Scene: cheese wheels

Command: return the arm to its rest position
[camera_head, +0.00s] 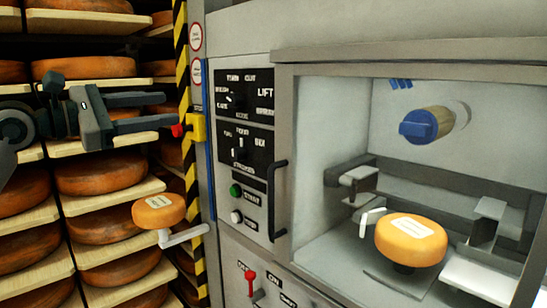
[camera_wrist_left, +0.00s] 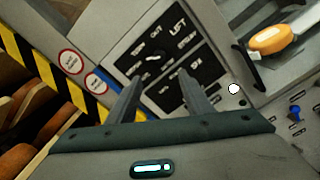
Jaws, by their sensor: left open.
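My left gripper (camera_head: 150,112) comes in from the left in the head view, in front of the cheese shelves. Its two fingers are apart with nothing between them. In the left wrist view the fingers (camera_wrist_left: 165,100) are also spread and empty, pointing toward the machine's control panel (camera_wrist_left: 165,55). The same panel (camera_head: 243,150) stands to the right of the gripper in the head view, apart from it. My right gripper is not in either view.
Shelves hold several orange cheese wheels (camera_head: 100,172). A small cheese (camera_head: 159,210) sits on a white arm beside the striped post (camera_head: 182,60). A labelled cheese (camera_head: 410,240) sits inside the machine chamber (camera_head: 335,115). A door handle (camera_head: 280,200) and red lever (camera_head: 251,278) stick out.

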